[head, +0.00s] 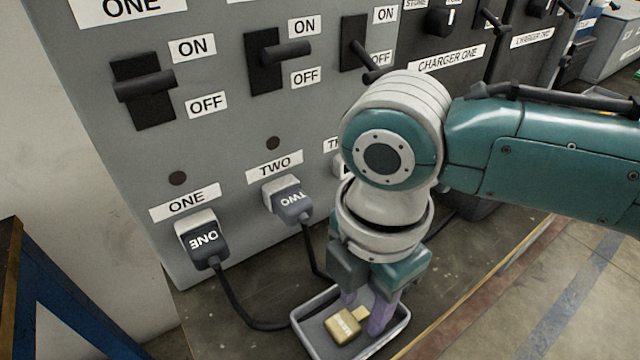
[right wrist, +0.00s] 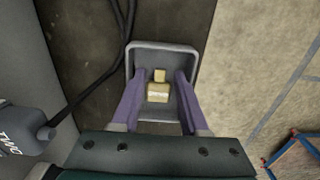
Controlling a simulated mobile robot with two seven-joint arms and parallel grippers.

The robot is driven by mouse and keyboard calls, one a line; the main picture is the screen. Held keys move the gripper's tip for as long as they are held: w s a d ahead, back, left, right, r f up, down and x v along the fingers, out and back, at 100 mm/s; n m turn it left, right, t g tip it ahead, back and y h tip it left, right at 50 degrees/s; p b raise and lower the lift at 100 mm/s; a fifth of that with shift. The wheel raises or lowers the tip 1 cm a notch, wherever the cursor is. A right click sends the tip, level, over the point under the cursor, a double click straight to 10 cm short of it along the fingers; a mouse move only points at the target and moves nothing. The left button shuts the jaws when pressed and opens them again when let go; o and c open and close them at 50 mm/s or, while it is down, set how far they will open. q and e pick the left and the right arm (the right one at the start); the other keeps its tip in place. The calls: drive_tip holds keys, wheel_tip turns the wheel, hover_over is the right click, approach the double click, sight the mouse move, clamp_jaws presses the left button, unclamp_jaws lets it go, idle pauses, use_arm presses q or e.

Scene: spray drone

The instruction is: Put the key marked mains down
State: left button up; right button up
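The key marked mains is a small brass-coloured block (head: 343,325) with dark lettering too small to read surely. It lies in a shallow grey tray (head: 309,334) on the ledge before the grey panel. My right gripper (head: 362,314) points down over the tray with its purple fingers apart. In the right wrist view the key (right wrist: 158,93) sits between the two fingers (right wrist: 158,80), with a gap on each side. The tray's far rim (right wrist: 162,46) shows beyond the fingertips. My left gripper is not in view.
The panel (head: 240,130) carries lever switches marked ON and OFF. Plugs marked ONE (head: 203,240) and TWO (head: 290,202) sit in it, with black cables (head: 240,310) running down near the tray. A blue frame (head: 50,300) stands at left. My right arm hides part of the panel.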

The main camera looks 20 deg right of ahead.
sight(361, 312)
drive_tip(key=shift+r, duration=0.1)
drive_tip(key=shift+r, duration=0.35)
wheel_tip(361, 312, up, 12)
drive_tip(key=p, duration=0.3)
drive_tip(key=s+a+f+m+t+y, duration=0.2)
drive_tip(key=s+a+f+m+y, duration=0.15)
drive_tip(key=s+m, duration=0.4)
drive_tip(key=s+d+m+t+h, duration=0.1)
drive_tip(key=s+d+m+h, duration=0.2)
drive_tip(key=d+m, duration=0.8)
drive_tip(key=shift+s+d+m+t, duration=0.2)
drive_tip(key=shift+s+m+t, duration=0.1)
drive_tip(key=shift+s+m, duration=0.75)
drive_tip(key=shift+s+r+n, duration=0.1)
drive_tip(key=shift+s+n, duration=0.1)
drive_tip(key=shift+n, duration=0.1)
